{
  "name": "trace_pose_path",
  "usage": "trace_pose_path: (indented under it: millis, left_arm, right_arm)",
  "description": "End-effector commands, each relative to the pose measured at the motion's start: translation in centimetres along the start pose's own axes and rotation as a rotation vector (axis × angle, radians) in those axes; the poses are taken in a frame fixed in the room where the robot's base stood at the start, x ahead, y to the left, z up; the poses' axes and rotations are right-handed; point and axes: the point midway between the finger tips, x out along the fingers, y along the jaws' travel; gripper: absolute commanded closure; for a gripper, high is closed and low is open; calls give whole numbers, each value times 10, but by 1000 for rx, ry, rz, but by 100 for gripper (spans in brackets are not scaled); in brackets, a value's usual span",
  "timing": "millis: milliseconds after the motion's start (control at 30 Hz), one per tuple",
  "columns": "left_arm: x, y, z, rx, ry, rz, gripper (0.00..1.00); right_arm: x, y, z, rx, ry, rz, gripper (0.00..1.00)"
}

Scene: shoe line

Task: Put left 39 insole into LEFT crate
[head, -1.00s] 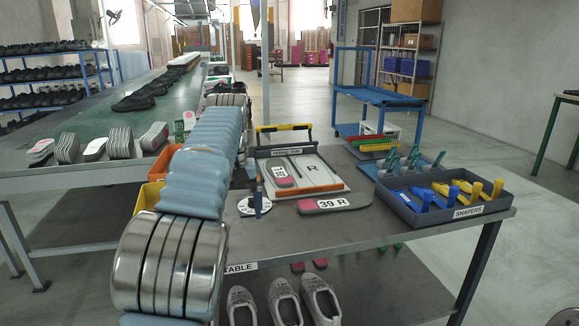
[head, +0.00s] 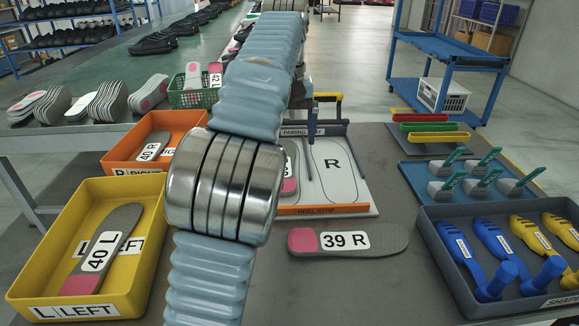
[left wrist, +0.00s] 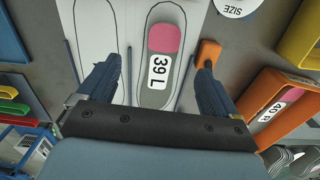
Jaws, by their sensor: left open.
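The left 39 insole (left wrist: 157,70), grey with a pink heel and a "39 L" label, lies on the white pairing board (left wrist: 103,20). In the head view my arm hides most of it, and a pink part (head: 290,186) shows. My left gripper (left wrist: 153,78) is open in the left wrist view, its fingers apart on either side of the insole and not closed on it. The yellow LEFT crate (head: 140,270) stands at the lower left of the head view. A "40 L" insole (head: 101,250) lies in it. My right gripper is not in view.
A "39 R" insole (head: 347,240) lies in front of the board. The orange RIGHT crate (head: 120,165) with a "40 R" insole stands behind the yellow one. A grey tray of shapers (head: 455,300) is at the right.

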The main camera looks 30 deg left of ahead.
Motion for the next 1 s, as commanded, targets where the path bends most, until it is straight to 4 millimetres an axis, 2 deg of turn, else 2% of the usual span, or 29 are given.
trace_pose_path:
  millis: [200, 300, 467, 700, 833, 1000]
  left_arm:
    - [47, 0, 1, 0, -4, -1, 7]
    - [60, 0, 0, 0, -2, -1, 7]
    - [72, -2, -1, -1, 0, -1, 7]
    - [109, -8, -5, -1, -2, -2, 7]
    - [118, -9, -5, 0, 0, -1, 7]
    - [119, -8, -6, 0, 1, 0, 7]
  right_arm:
    - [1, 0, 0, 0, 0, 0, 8]
    - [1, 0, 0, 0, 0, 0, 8]
    - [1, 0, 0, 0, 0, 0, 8]
    - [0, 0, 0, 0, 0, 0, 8]
    - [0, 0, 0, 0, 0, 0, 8]
    - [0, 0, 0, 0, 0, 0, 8]
